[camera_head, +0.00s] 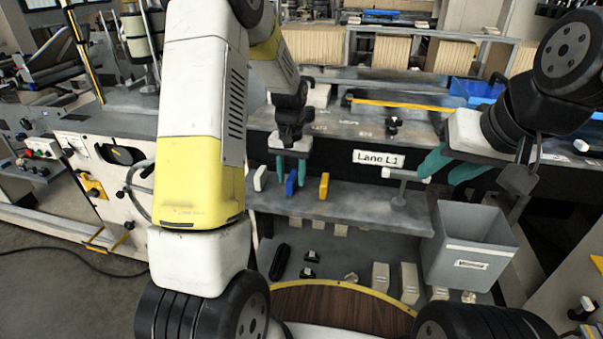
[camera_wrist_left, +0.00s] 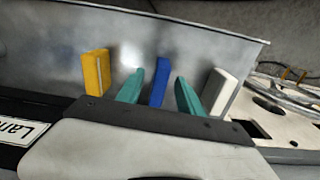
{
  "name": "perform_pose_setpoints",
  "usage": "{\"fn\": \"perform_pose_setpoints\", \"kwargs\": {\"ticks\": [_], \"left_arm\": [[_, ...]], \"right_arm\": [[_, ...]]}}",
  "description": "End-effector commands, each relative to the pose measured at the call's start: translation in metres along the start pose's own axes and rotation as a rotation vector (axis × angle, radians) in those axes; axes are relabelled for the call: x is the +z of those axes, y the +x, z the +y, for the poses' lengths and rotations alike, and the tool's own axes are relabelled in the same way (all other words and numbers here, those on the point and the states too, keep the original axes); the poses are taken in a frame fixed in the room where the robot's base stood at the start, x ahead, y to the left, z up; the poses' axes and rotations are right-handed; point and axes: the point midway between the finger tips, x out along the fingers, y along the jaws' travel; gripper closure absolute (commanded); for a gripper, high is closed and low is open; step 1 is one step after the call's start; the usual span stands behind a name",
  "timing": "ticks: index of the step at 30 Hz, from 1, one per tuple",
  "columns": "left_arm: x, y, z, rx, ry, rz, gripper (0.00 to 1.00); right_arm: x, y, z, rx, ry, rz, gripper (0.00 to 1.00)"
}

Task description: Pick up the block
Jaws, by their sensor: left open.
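Three upright blocks stand in a row on a grey shelf (camera_head: 350,211): a white block (camera_head: 260,178), a blue block (camera_head: 291,184) and a yellow block (camera_head: 324,186). My left gripper (camera_head: 291,172) points down over the row with its teal fingers apart. In the left wrist view, the blue block (camera_wrist_left: 158,82) stands between the fingers of my left gripper (camera_wrist_left: 158,93), with a gap on each side. The yellow block (camera_wrist_left: 96,72) and white block (camera_wrist_left: 219,92) stand outside the fingers. My right gripper (camera_head: 450,168) is at the right, its teal fingers apart and empty.
A grey bin (camera_head: 470,248) stands right of the shelf. A small post (camera_head: 399,186) stands on the shelf's right part. A "Lane L1" sign (camera_head: 378,159) is on the edge behind. The shelf between the yellow block and the post is clear.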

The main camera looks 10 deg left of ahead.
Motion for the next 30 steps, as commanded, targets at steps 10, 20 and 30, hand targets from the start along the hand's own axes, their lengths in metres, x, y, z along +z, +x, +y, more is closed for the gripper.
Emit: {"fn": "perform_pose_setpoints", "kwargs": {"ticks": [10,20,30], "left_arm": [[-0.0003,0.0085,-0.0002,0.000,-0.001,0.002,0.58],[-0.0003,0.0082,-0.0001,0.000,-0.001,0.002,1.00],[-0.0008,0.0039,0.0000,0.000,-0.001,0.004,1.00]], "right_arm": [[0.0000,0.0000,0.0000,0.000,0.000,0.000,0.60],[0.0000,0.0000,0.0000,0.000,0.000,0.000,0.60],[0.0000,0.0000,0.0000,0.000,0.000,0.000,0.60]]}}
